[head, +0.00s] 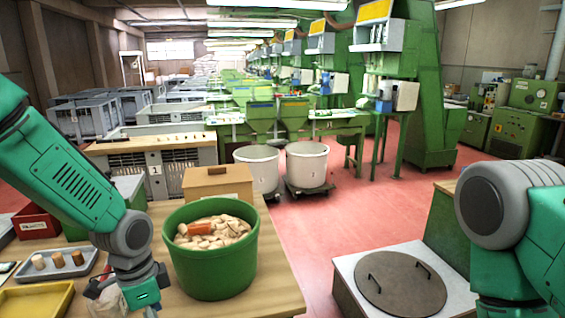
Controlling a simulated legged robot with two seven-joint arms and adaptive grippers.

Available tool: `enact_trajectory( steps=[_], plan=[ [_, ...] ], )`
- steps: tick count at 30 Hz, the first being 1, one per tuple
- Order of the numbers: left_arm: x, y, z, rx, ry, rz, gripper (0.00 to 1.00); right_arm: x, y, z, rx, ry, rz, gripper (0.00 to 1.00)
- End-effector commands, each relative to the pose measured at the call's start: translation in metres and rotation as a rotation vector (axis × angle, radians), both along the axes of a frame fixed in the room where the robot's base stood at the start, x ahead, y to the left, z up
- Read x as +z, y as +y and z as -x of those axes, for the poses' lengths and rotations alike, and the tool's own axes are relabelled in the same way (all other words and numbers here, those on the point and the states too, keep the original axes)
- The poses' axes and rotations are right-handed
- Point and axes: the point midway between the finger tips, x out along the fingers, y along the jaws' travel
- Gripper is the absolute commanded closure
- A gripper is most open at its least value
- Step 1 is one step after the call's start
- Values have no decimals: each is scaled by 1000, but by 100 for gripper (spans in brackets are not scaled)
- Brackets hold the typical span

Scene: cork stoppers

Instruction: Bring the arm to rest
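My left arm (65,175) comes in from the left and bends down at a grey joint beside the green bucket. The green bucket (212,268) is full of pale corks with an orange-red piece (200,228) on top.
A grey tray (75,274) with several corks, a yellow tray (40,302) and a red box (36,225) lie left. A wooden box (217,183) stands behind the bucket. A round lid with two handles (400,284) lies on a white-topped stand at right. Red floor lies between.

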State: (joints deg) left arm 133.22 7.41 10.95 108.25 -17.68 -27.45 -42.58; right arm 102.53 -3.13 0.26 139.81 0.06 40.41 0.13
Motion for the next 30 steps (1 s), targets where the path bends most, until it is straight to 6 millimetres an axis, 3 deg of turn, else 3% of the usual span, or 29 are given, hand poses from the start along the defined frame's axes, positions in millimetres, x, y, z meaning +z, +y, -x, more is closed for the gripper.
enact_trajectory(
  steps=[5,9,12,16,21,30],
  plan=[
    [-68,-6,50,196,36,24,29,0,0,1,0,1,0,100],
    [-129,-3,118,450,60,24,29,0,0,1,0,1,0,100],
    [-158,6,166,632,56,5,29,0,0,1,0,1,0,100],
    [-175,21,218,820,36,-30,29,0,0,1,0,1,0,100],
    [-180,43,274,1011,-10,-81,29,0,0,1,0,1,0,100],
    [-256,42,265,1010,-20,-69,29,-76,0,1,0,2,0,100]
  ],
)
